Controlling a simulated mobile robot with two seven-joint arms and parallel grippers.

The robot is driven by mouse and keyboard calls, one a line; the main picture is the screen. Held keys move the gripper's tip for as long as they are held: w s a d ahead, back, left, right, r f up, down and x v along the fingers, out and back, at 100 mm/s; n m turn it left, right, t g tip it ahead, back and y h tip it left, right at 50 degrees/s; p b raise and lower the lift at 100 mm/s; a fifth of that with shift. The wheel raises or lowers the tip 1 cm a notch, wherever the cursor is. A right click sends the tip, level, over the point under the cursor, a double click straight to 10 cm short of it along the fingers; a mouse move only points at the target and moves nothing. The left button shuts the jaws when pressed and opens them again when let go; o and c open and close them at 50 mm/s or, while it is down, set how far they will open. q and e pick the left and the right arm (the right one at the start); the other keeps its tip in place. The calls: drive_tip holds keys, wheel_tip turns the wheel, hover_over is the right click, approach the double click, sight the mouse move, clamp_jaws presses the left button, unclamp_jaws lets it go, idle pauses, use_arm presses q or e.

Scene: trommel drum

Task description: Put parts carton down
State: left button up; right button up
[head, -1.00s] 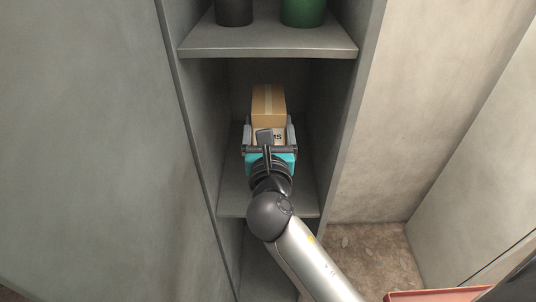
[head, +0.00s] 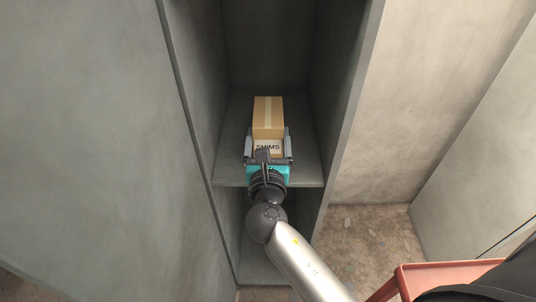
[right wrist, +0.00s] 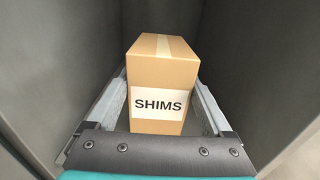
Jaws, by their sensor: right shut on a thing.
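The parts carton (head: 268,116) is a tan cardboard box with pale tape on top and a white label reading SHIMS. My right gripper (head: 267,133) is shut on it, one finger along each side. In the right wrist view the carton (right wrist: 162,75) stands upright between the grey fingers of the right gripper (right wrist: 160,92). The carton is over the middle shelf (head: 305,165) of a grey shelf unit, close to its surface. Its underside is hidden, so I cannot tell whether it touches the shelf. My left gripper is not in view.
Grey side walls (head: 343,120) close in the bay on both sides, with some free room beside the carton. A lower compartment (head: 258,250) opens below the shelf. A red tray-like object (head: 440,273) is at the lower right, above a brown floor (head: 365,245).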

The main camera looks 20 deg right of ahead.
drive_tip(key=shift+f+b, duration=1.05)
drive_tip(key=shift+f, duration=0.95)
drive_tip(key=o, duration=1.6)
drive_tip(key=shift+f, duration=0.2)
drive_tip(key=shift+c, duration=0.2)
drive_tip(key=shift+r, duration=0.1)
drive_tip(key=shift+s+a, duration=0.15)
drive_tip(key=shift+s, duration=0.05)
drive_tip(key=v, duration=1.1)
drive_tip(key=shift+s, duration=0.3)
drive_tip(key=shift+a, duration=0.1)
